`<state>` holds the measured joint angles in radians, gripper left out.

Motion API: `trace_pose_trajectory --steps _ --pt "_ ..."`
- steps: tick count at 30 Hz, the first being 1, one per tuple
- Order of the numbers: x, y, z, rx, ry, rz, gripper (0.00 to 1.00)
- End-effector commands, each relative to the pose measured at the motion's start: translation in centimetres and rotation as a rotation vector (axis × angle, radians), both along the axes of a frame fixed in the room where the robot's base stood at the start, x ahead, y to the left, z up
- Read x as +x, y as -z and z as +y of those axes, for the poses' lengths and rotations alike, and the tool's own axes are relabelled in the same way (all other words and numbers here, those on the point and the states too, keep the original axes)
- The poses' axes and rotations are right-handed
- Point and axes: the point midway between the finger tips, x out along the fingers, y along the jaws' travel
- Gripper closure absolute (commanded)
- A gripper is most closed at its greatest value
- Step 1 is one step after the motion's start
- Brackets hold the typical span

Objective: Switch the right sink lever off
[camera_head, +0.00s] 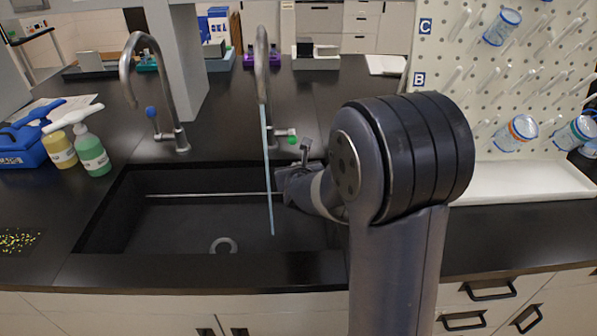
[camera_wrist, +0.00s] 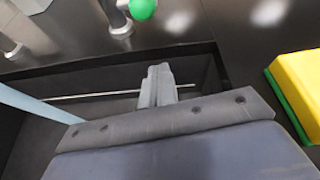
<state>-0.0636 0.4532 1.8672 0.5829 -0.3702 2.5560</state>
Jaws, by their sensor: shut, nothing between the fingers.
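The right sink tap (camera_head: 262,75) has a tall curved spout, and a pale blue stream of water (camera_head: 268,180) runs from it into the sink. Its lever has a green end (camera_head: 292,139) and sticks out to the right of the tap base. In the wrist view the green lever end (camera_wrist: 143,8) is at the top, above and slightly left of my gripper (camera_wrist: 158,72). My gripper is shut and empty, over the sink, and apart from the lever. The water (camera_wrist: 35,103) also shows at the left there.
The left tap (camera_head: 160,85) has a blue lever end (camera_head: 151,112) and no visible stream. The black sink (camera_head: 180,215) lies below. A yellow and green sponge (camera_wrist: 300,85) is at the right in the wrist view. Bottles (camera_head: 92,150) stand left; a pegboard (camera_head: 480,100) stands right.

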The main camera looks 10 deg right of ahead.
Motion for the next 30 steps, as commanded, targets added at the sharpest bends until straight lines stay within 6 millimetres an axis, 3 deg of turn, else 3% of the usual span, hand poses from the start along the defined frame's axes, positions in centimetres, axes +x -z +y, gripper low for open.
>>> trace_pose_trajectory --steps 2,4,12,30 --pt "1.1 0.4 -0.2 -0.001 0.001 0.002 1.0" --pt "1.7 -1.2 -0.1 0.001 0.0 -0.002 1.0" --pt "3.1 -2.7 0.0 0.001 0.0 -0.001 1.0" --pt "3.3 -2.9 0.0 0.0 -0.001 0.004 1.0"
